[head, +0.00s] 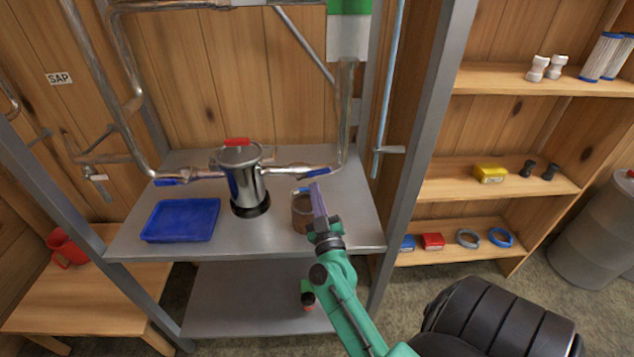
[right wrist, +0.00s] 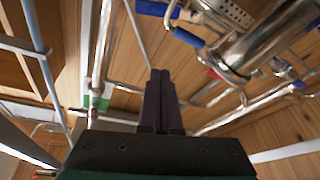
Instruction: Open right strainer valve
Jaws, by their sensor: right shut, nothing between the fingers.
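The steel strainer (head: 245,185) stands on the grey metal shelf, with a red handle (head: 237,142) on its lid. A pipe leaves it on each side. The right strainer valve's blue handle (head: 316,172) shows at the right pipe, close to the pipe's line. Another blue handle (head: 172,182) is on the left pipe. My right gripper (head: 315,190) has its purple fingers together, empty, just below the right blue handle; I cannot tell whether they touch. The shut fingers (right wrist: 158,100) also show in the right wrist view, with the strainer (right wrist: 262,42) at upper right. My left gripper is out of view.
A brown container (head: 302,212) stands beside my right gripper. A blue tray (head: 180,220) lies at the shelf's left. A grey upright post (head: 415,160) rises to the right of my gripper, before wooden shelves (head: 510,175). The shelf front between tray and container is clear.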

